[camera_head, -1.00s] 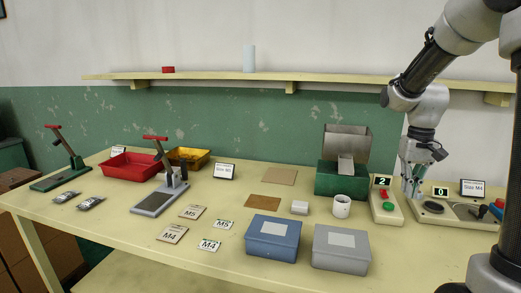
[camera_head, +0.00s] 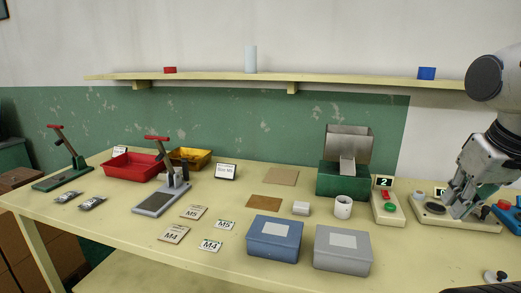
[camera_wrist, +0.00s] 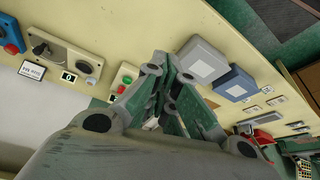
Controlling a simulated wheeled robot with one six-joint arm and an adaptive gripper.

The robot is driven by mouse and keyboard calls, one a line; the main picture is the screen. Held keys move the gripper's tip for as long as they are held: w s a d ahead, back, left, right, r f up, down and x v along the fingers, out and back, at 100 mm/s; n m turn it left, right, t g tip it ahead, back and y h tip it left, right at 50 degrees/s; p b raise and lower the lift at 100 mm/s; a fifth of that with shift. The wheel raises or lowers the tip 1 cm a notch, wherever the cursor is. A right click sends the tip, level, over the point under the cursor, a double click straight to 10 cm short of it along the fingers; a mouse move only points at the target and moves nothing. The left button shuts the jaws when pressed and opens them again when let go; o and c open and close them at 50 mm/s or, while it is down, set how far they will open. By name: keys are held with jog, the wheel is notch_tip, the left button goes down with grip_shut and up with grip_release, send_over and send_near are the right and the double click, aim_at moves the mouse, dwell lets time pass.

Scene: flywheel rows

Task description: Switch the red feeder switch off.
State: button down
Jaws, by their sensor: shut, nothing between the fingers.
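The red feeder switch (camera_head: 387,195) sits on a cream control box (camera_head: 381,216), between a small display reading 2 and a green button (camera_head: 389,208). Whether it is on or off is too small to tell. In the wrist view the red switch (camera_wrist: 121,88) shows left of my fingers, beside the green button (camera_wrist: 127,79). My gripper (camera_head: 455,206) is shut and empty, to the right of the switch box and apart from the switch. It hides part of the neighbouring cream panel. The fingers (camera_wrist: 172,68) also show in the wrist view.
A green feeder (camera_head: 340,180) with a metal hopper stands left of the switch box, with a white cup (camera_head: 343,207) in front. The cream panel (camera_head: 428,217) with a black knob lies right. Blue (camera_head: 273,239) and grey (camera_head: 342,250) boxes stand at the front.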

jog(key=w+d+f+m+g, duration=0.2)
jog(key=w+d+f+m, duration=0.1)
jog(key=w, duration=0.8)
jog(key=w+d+f+m+g, duration=0.1)
jog(key=w+d+f+m, duration=0.25)
jog(key=w, duration=0.75)
jog(key=w+d+f+m+g, duration=0.2)
jog(key=w+d+m, duration=0.2)
jog(key=w, duration=0.7)
jog(key=w+d+r+m, duration=0.1)
jog(key=w+r+m, duration=0.2)
jog(key=w+m, duration=0.4)
jog(key=shift+w+d+r+m+t, duration=0.2)
jog(key=shift+w+d+m+t, duration=0.15)
jog(key=shift+m, duration=1.5)
jog(key=shift+f, duration=0.1)
